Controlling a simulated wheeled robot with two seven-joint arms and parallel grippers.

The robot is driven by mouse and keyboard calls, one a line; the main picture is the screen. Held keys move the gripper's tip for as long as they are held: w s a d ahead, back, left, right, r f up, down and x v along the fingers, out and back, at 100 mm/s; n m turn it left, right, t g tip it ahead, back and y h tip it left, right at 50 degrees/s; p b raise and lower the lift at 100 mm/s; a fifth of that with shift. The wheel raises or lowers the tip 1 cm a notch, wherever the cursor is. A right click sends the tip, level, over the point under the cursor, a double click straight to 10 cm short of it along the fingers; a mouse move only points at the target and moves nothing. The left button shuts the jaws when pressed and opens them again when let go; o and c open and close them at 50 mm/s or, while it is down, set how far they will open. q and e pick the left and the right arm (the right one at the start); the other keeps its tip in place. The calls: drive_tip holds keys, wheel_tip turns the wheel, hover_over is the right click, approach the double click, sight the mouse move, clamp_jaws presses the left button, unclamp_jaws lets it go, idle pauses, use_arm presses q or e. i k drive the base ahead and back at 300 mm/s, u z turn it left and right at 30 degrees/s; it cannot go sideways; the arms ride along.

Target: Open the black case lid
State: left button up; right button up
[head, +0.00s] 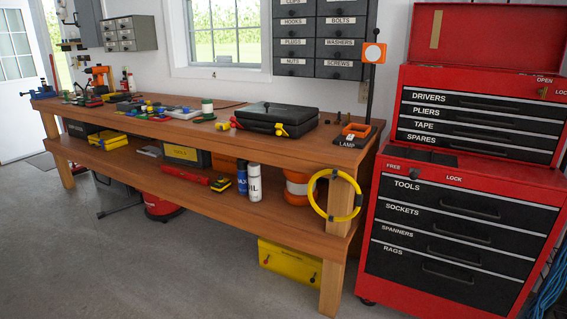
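The black case (276,118) lies flat on the wooden workbench (330,150), toward the bench's right end. Its lid (280,109) looks closed. Its handle and small yellow latch parts (279,129) face the front edge of the bench. Neither of my grippers shows in the head view.
A yellow ring (335,195) hangs at the bench's front corner. A red tool chest (470,200) stands at right. The floor (150,265) in front is mostly clear.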

sight(292, 115)
drive_tip(key=u, duration=0.1)
drive_tip(key=i, duration=0.4)
drive_tip(key=u, duration=1)
drive_tip(key=i, duration=1.85)
drive_tip(key=z, duration=0.15)
